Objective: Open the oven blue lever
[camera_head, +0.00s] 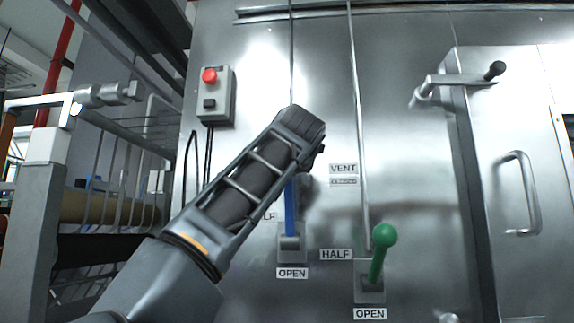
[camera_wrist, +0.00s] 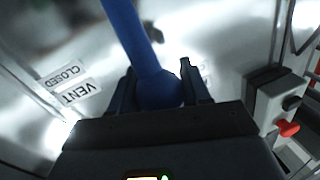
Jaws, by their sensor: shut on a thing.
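The blue lever (camera_head: 291,208) stands upright on the steel oven front, above a label reading OPEN. Its upper end is hidden behind my arm in the head view. In the wrist view the blue lever (camera_wrist: 130,32) runs down to its round blue knob between the two fingers of my gripper (camera_wrist: 163,88). The gripper is shut on the knob. In the head view the fingers are hidden behind my wrist.
A green lever (camera_head: 378,254) stands to the right, beside labels HALF and OPEN. A control box (camera_head: 214,95) with a red button is at upper left. A steel door (camera_head: 515,180) with handles is at right. A rack (camera_head: 110,190) stands at left.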

